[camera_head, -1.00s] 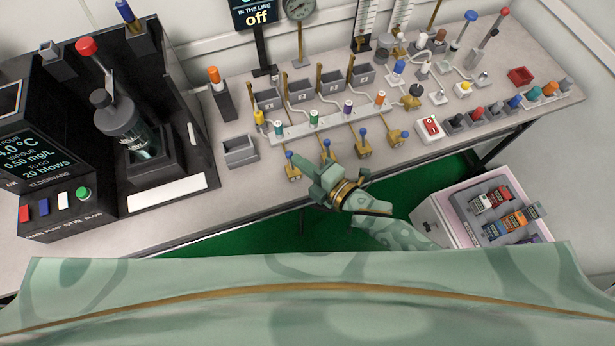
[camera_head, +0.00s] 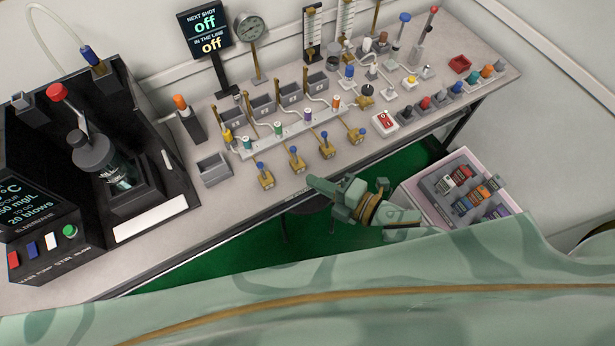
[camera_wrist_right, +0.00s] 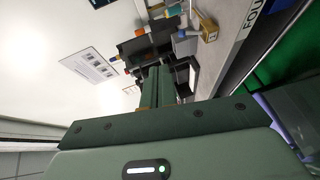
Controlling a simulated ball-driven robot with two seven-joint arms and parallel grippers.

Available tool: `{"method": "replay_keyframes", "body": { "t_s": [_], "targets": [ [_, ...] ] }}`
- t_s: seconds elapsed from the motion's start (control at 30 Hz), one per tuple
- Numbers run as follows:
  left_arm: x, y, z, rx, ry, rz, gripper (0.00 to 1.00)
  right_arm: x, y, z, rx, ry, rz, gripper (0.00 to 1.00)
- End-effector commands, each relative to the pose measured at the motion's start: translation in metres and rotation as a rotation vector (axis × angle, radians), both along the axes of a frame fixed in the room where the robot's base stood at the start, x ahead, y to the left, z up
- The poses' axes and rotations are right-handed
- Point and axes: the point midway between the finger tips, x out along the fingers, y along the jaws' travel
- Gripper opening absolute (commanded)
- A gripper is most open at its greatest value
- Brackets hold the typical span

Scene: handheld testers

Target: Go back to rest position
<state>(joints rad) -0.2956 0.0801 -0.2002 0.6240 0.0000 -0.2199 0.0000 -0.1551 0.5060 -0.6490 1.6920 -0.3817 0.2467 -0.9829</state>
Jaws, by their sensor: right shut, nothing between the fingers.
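My right gripper (camera_head: 345,190) is green with a brass ring at its wrist. It is shut and empty, in front of the bench's front edge and over the green floor. It is apart from the brass valves with blue knobs (camera_head: 296,159) on the bench. In the right wrist view its closed fingers (camera_wrist_right: 162,86) point along the bench towards dark equipment. My left gripper is not in view.
The grey bench (camera_head: 240,195) carries a black tester (camera_head: 150,205) at left, a row of valves, a gauge (camera_head: 250,28) and a sign (camera_head: 205,30). A pink crate (camera_head: 417,203) with small coloured items stands at right.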

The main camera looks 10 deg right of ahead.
Motion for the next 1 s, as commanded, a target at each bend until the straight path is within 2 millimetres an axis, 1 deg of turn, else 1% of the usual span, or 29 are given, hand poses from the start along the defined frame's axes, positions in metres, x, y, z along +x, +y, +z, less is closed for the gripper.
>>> {"method": "replay_keyframes", "body": {
  "t_s": [0.1, 0.6, 0.7, 0.73, 0.77, 0.87, 0.9, 0.97, 1.0],
  "targets": [
    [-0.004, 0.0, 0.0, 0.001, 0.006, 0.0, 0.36, -0.001, -0.001, 0.001, 0.001, 0.001, 0.0, 0.0],
    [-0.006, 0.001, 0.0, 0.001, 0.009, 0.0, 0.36, -0.001, -0.001, 0.0, 0.003, 0.003, -0.001, 0.0],
    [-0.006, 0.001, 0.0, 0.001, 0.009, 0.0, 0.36, 0.0, -0.002, -0.002, 0.039, 0.054, -0.018, 0.0],
    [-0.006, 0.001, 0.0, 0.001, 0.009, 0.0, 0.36, 0.0, -0.005, -0.007, 0.057, 0.097, -0.038, 0.0],
    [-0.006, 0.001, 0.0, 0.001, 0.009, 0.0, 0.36, 0.001, -0.012, -0.019, 0.071, 0.163, -0.07, 0.0],
    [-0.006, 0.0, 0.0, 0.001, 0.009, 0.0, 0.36, 0.005, -0.054, -0.076, 0.101, 0.385, -0.24, 0.0],
    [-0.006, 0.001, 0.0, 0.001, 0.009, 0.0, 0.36, 0.003, -0.074, -0.103, 0.12, 0.487, -0.336, 0.0],
    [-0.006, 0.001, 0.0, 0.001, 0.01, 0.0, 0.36, -0.009, -0.107, -0.147, 0.158, 0.642, -0.498, 0.0],
    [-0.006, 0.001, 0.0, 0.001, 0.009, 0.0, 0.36, -0.022, -0.128, -0.175, 0.183, 0.74, -0.61, 0.0]
  ]
}}
